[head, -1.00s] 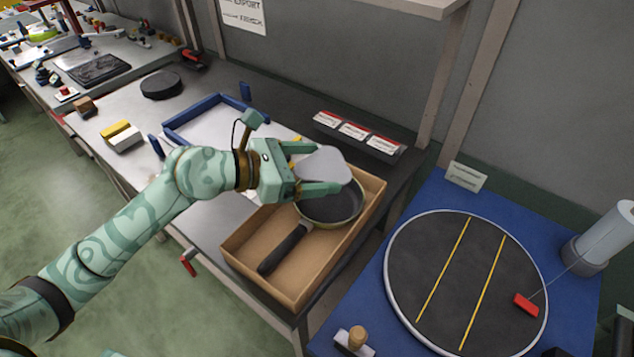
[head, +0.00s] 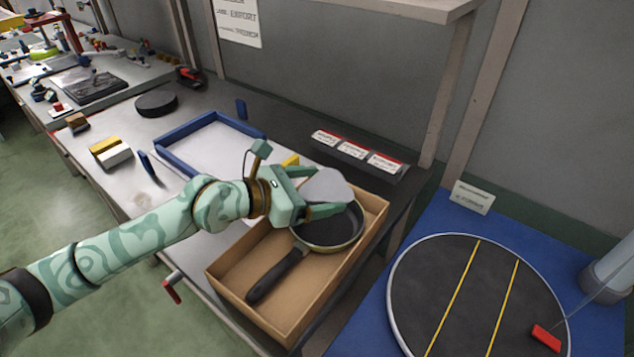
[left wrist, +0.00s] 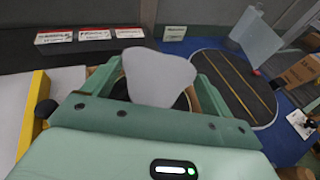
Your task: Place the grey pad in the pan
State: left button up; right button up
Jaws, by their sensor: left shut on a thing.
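The grey pad (head: 327,185) is a thin, light grey, rounded sheet. My left gripper (head: 312,191) is shut on it and holds it over the far left part of the pan. The pad also shows in the left wrist view (left wrist: 157,76), between the fingers. The dark pan (head: 335,228) lies in an open cardboard box, its black handle toward the near left. The pad and gripper hide part of the pan's inside. I cannot tell whether the pad touches the pan. My right gripper is not in view.
The cardboard box (head: 222,283) has low walls around the pan. A blue-edged tray (head: 190,127) lies to the left. Red-and-white label holders (head: 355,149) stand behind. A round dark turntable (head: 420,290) on a blue surface is at the right.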

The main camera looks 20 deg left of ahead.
aim_at(316, 232)
pick_arm(q)
notch_tip(316, 232, down, 7)
jog(key=shift+w+b, duration=0.1)
jog(key=shift+b, duration=1.15)
jog(key=shift+c, duration=0.2)
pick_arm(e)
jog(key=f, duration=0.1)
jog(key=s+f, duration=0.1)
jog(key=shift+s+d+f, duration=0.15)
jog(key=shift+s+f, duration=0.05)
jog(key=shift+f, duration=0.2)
pick_arm(q)
jog(key=o, duration=0.8)
